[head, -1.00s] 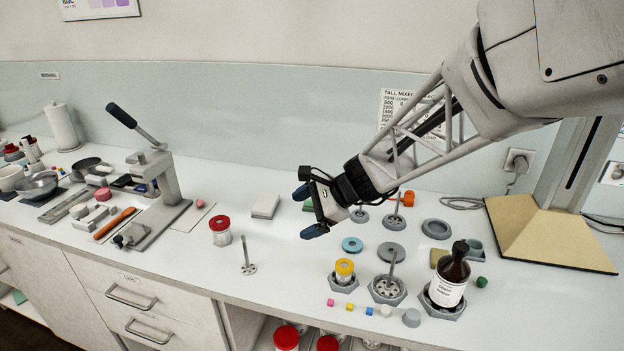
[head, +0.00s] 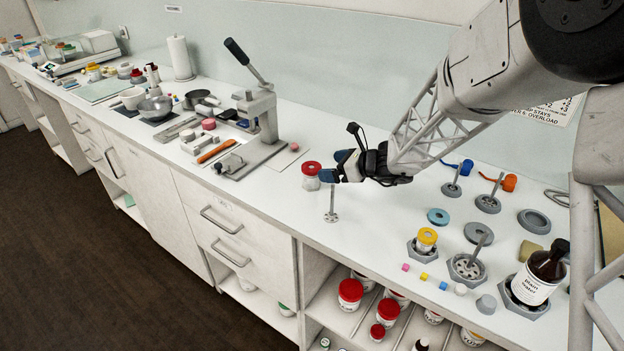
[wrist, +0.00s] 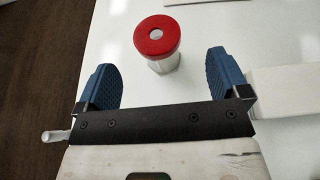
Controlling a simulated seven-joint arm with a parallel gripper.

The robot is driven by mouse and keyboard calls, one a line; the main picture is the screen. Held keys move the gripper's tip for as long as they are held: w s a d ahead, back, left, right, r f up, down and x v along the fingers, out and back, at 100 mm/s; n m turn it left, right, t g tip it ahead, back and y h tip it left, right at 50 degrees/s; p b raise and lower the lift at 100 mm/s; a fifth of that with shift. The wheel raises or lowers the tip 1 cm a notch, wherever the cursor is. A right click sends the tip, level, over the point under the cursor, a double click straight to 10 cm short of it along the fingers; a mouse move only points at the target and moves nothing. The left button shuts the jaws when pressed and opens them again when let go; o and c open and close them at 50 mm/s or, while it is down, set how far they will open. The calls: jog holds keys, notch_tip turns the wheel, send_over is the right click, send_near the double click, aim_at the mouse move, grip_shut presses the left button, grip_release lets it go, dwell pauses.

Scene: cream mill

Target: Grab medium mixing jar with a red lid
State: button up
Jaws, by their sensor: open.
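A clear jar with a red lid (head: 311,171) stands upright on the white counter, between the lever press and my gripper. In the wrist view its red lid (wrist: 157,36) lies ahead of the fingers and roughly between their lines, with part of the clear body showing below the lid. My gripper (head: 331,175) is just to the right of this jar in the head view. Its blue fingers (wrist: 163,78) are spread apart with nothing between them. More red-lidded jars (head: 350,291) stand on the open shelf under the counter; which size each is I cannot tell.
A thin stirrer on a small perforated foot (head: 331,205) stands just in front of my gripper. The lever press (head: 262,120) is to the left. A yellow-lidded jar (head: 426,237), several stirrers and a brown bottle (head: 540,272) stand to the right.

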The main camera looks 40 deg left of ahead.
aim_at(316, 168)
jog(key=shift+a, duration=0.1)
jog(key=shift+x, duration=1.15)
jog(key=shift+s+a+f, duration=0.1)
jog(key=shift+f, duration=0.05)
jog(key=shift+x, duration=2.5)
jog(key=shift+s, duration=0.1)
jog(key=c, duration=1)
jog(key=shift+r, duration=5)
